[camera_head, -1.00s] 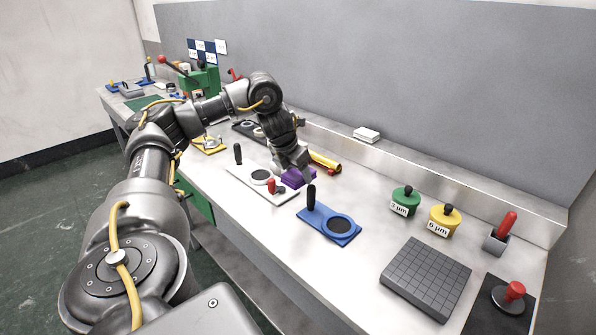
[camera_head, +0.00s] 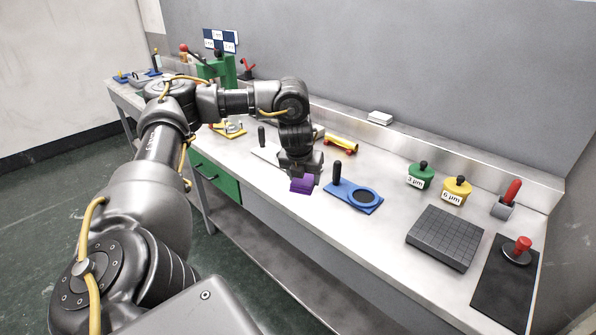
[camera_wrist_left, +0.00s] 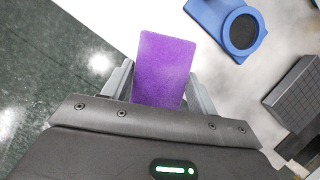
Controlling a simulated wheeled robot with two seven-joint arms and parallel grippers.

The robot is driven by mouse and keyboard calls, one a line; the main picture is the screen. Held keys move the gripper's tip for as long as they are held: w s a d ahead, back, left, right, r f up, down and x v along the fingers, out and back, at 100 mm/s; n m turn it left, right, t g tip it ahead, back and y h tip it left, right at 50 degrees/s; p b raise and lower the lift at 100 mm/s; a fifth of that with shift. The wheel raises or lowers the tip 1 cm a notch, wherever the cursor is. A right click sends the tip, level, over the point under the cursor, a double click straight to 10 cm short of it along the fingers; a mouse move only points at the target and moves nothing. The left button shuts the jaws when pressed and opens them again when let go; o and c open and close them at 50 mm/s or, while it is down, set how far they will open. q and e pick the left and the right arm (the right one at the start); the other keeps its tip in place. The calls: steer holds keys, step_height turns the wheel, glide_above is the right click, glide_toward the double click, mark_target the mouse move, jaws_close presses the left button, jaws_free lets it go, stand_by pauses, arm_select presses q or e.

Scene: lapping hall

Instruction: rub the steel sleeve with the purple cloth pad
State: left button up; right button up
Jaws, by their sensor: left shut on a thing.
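My left gripper (camera_head: 302,172) is shut on the purple cloth pad (camera_head: 302,185), which hangs below the fingers. In the head view it appears in front of the white plate (camera_head: 266,154), near the bench's front edge. In the left wrist view the pad (camera_wrist_left: 165,68) sticks out between the two fingers (camera_wrist_left: 160,90), with floor to its left and bench top to its right. I cannot make out the steel sleeve in either view. My right gripper is not in view.
A blue plate (camera_head: 341,193) with a black handle lies right of the pad. Bare bench lies between.

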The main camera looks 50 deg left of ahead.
mark_target(308, 185)
arm_select(q)
steer(key=shift+s+d+f+n+y, duration=0.2)
steer(key=shift+d+n, duration=0.15)
steer(key=shift+n, duration=0.2)
steer(key=shift+s+d+f+n+y, duration=0.1)
steer(key=shift+d+n+y, duration=0.15)
steer(key=shift+n, duration=0.3)
steer(key=shift+s+d+f+n+g, duration=0.15)
steer(key=shift+d+n+g, duration=0.3)
steer(key=shift+n, duration=0.45)
steer(key=n, duration=0.1)
steer(key=n+g, duration=0.1)
steer(key=n, duration=0.1)
steer(key=n+y, duration=0.1)
steer(key=shift+s+d+f+n+g, duration=0.25)
steer(key=shift+d+f+n+g, duration=0.05)
steer(key=shift+d+f+g, duration=0.1)
steer(key=s+d+f+n+g+h, duration=0.1)
steer(key=s+d+f+n+g, duration=0.1)
steer(key=s+d+f+n, duration=0.2)
steer(key=s+d+f+n+g+h, duration=0.1)
steer(key=s+d+f+n, duration=0.4)
steer(key=d+n, duration=0.5)
steer(key=s+d+f+n+g+h, duration=0.2)
steer(key=s+d+f+n, duration=0.3)
steer(key=d, duration=0.7)
steer(key=shift+s+d+n+g+p, duration=0.35)
steer(key=shift+s+n, duration=0.2)
steer(key=shift+n, duration=0.45)
